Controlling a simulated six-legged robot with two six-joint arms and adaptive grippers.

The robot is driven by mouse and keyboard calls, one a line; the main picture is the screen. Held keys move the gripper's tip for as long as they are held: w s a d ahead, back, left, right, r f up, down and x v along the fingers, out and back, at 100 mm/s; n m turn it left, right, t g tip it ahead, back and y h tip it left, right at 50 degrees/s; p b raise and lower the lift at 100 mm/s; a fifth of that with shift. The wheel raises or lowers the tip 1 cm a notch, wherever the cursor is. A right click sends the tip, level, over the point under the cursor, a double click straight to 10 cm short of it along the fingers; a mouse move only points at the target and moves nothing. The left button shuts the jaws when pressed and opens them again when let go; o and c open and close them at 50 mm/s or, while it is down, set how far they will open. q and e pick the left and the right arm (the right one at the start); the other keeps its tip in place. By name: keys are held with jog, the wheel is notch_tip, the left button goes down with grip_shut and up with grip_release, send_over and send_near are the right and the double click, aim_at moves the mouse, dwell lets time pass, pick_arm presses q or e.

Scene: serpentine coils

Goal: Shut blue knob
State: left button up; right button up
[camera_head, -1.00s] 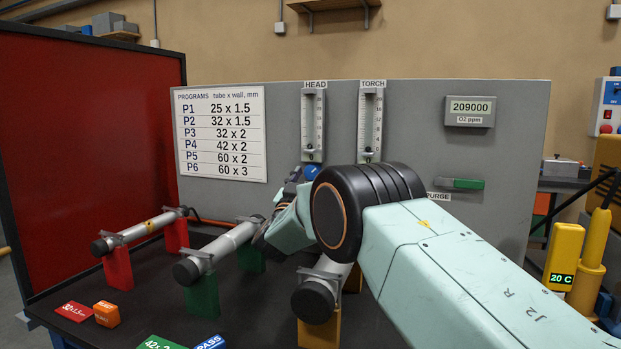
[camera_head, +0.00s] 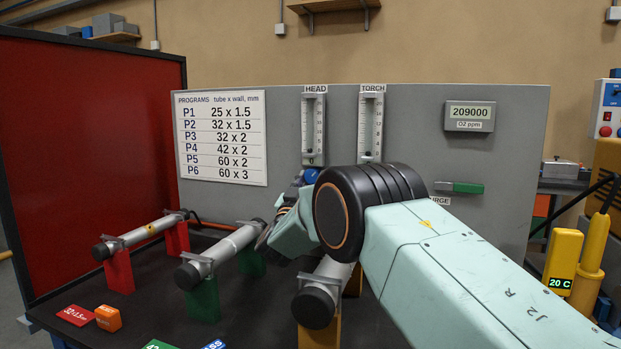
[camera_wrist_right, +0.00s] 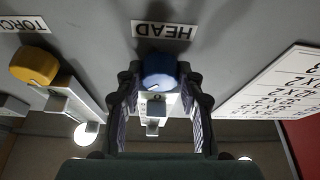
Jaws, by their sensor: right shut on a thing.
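The blue knob (camera_head: 311,175) sits at the foot of the HEAD flowmeter (camera_head: 313,125) on the grey panel. In the head view it is partly hidden behind my right arm. In the right wrist view the blue knob (camera_wrist_right: 158,70) is between the two dark fingers of my right gripper (camera_wrist_right: 158,82), under the HEAD label. My right gripper is shut on it. In the head view my right gripper (camera_head: 301,185) is mostly hidden by its own wrist. My left gripper is not in view.
The TORCH flowmeter (camera_head: 371,122) stands just right of the HEAD one; its yellow knob (camera_wrist_right: 34,66) shows in the right wrist view. Several tubes on coloured stands, such as the green stand (camera_head: 203,300), fill the bench below. A red screen (camera_head: 90,150) stands at left.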

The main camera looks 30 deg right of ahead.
jog(key=shift+d+r+n+t+y+p, duration=0.15)
jog(key=shift+n+t+y+p, duration=0.3)
jog(key=shift+n+p, duration=0.35)
jog(key=shift+n+y, duration=0.35)
jog(key=shift+n, duration=0.35)
jog(key=o, duration=1.2)
jog(key=shift+f, duration=0.2)
jog(key=shift+c, duration=0.2)
